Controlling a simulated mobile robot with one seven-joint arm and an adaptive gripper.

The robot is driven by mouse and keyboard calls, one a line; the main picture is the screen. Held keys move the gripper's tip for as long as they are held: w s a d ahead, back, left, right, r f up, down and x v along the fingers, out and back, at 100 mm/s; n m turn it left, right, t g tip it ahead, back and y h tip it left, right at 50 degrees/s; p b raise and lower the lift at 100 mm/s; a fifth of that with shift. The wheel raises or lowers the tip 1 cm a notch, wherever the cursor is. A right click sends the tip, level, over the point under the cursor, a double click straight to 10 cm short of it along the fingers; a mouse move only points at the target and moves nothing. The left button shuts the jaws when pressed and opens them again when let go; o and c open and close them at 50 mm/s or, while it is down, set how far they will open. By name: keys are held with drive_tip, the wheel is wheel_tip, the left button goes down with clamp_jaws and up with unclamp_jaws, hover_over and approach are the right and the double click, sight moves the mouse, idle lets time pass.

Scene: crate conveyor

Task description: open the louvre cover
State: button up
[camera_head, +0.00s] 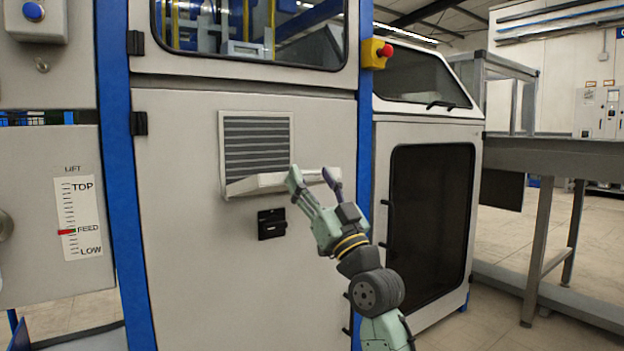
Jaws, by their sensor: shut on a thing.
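The louvre cover (257,147) is a light grey frame with dark horizontal slats, set in the machine's front panel. A pale lip (258,185) juts out along its lower edge and reaches right, to between my fingers. My gripper (313,177) is at the lower right corner of the cover, with one finger on each side of the lip's right end. It is shut on the cover's lip. The exact contact is partly hidden by the near finger.
A black latch handle (271,223) sits on the panel just below the cover. A red emergency button (385,50) on a yellow box is at the upper right. A blue post (364,160) stands right of the panel. A dark-windowed door (430,225) is further right.

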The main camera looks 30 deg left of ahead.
drive_tip(key=shift+w+a+f+b, duration=0.15)
drive_tip(key=shift+f+b, duration=0.25)
drive_tip(key=shift+f, duration=0.5)
drive_tip(key=shift+w+a+f+b, duration=0.1)
drive_tip(key=shift+f+b, duration=0.3)
drive_tip(key=shift+f, duration=0.5)
drive_tip(key=o, duration=1.4)
drive_tip(key=shift+s, duration=0.1)
drive_tip(key=shift+a, duration=0.15)
drive_tip(key=r, duration=1)
drive_tip(key=shift+s+r, duration=0.2)
drive_tip(key=shift+r, duration=0.1)
